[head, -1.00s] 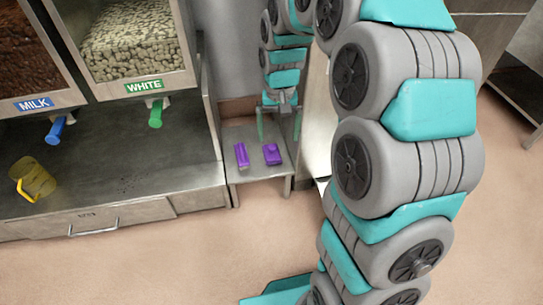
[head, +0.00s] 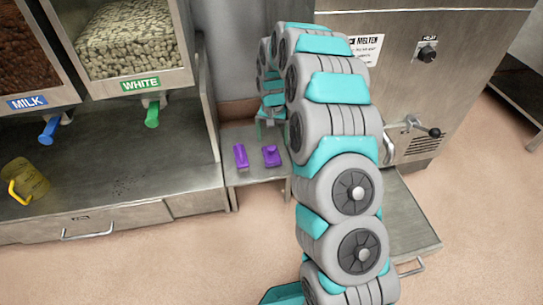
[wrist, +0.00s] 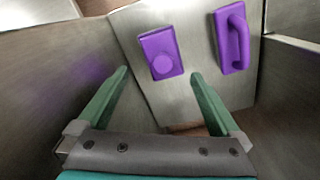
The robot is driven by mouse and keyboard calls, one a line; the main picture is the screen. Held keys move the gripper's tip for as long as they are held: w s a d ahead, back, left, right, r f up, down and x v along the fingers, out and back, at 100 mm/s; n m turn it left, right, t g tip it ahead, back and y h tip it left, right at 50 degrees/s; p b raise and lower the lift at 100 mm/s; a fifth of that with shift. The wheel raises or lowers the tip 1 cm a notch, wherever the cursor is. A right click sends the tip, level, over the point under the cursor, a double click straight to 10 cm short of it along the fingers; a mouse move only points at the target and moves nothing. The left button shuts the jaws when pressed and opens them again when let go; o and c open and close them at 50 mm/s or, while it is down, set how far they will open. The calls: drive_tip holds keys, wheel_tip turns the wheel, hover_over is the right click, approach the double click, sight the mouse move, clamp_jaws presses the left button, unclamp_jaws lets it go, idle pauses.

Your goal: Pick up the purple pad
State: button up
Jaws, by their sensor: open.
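Two purple items lie side by side on a small metal shelf (head: 245,176). One is a flat block with a round knob (head: 271,155); in the wrist view the knobbed block (wrist: 160,53) is at upper middle, just beyond the fingertips. The other is narrower with a raised bar handle (head: 240,155); the handled item (wrist: 232,38) is at upper right in the wrist view. I cannot tell for certain which is the pad. My gripper (wrist: 160,75) is open and empty, apart from both.
A counter with chocolate dispensers, milk lever (head: 50,130) and white lever (head: 152,114), stands left of the shelf. A yellow jug (head: 26,180) lies on it. The melter cabinet (head: 455,70) stands to the right. Metal walls flank the shelf in the wrist view.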

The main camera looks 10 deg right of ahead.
sight(272, 148)
drive_tip(key=f, duration=0.6)
drive_tip(key=shift+a+b, duration=0.25)
drive_tip(key=shift+b, duration=0.15)
drive_tip(key=c, duration=1.4)
drive_tip(key=shift+r, duration=0.1)
drive_tip(key=shift+r+p, duration=0.3)
drive_tip(key=shift+r, duration=1.2)
drive_tip(key=shift+s+r, duration=0.2)
drive_tip(key=shift+r, duration=0.05)
drive_tip(key=s+r+p, duration=0.1)
drive_tip(key=s, duration=1.4)
drive_tip(key=shift+s+r, duration=0.15)
drive_tip(key=shift+s, duration=0.2)
